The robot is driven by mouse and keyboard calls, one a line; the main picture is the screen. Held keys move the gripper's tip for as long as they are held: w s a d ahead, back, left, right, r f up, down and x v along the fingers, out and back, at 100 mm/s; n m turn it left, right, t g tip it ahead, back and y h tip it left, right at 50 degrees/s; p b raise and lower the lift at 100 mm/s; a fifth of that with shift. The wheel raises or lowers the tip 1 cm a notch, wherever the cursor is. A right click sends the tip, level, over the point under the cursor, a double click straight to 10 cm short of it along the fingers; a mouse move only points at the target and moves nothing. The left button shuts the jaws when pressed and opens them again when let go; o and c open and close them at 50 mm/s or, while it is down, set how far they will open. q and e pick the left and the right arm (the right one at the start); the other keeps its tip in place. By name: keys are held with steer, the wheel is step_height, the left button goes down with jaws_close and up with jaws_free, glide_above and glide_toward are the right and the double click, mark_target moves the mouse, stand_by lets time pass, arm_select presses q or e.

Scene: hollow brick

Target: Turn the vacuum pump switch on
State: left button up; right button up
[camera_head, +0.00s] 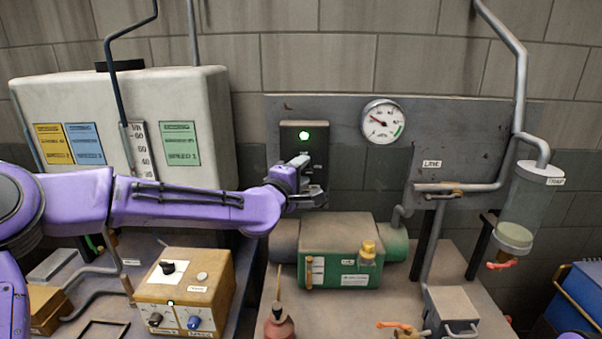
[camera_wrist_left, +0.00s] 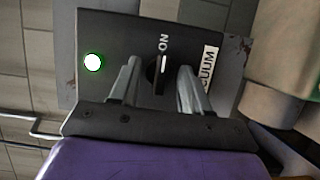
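The vacuum switch box (camera_head: 291,139) is a dark panel on the grey wall plate, with a green lamp (camera_head: 305,136) lit at its top. In the left wrist view, the black switch knob (camera_wrist_left: 153,72) has a white mark that points toward the "ON" lettering (camera_wrist_left: 164,43). The green lamp (camera_wrist_left: 92,62) is lit there too. My left gripper (camera_head: 304,181) is in front of the box's lower part. In the left wrist view, its fingers (camera_wrist_left: 158,75) are apart, one on each side of the knob, with visible gaps; contact is not visible. My right gripper is not in view.
A round gauge (camera_head: 383,121) sits right of the box. Below are a green pump (camera_head: 340,250), a yellow-brown control box (camera_head: 190,283) and a red bottle (camera_head: 279,326). A large white tank (camera_head: 85,95) stands behind my left arm; a glass trap (camera_head: 530,200) hangs at right.

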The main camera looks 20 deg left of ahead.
arm_select(q)
steer(key=shift+o, duration=0.3)
steer(key=s+a+b, duration=0.1)
steer(key=s+b, duration=0.2)
steer(key=s, duration=0.7)
steer(key=shift+s+b, duration=0.2)
steer(key=shift+b, duration=0.2)
steer(key=shift+a, duration=0.15)
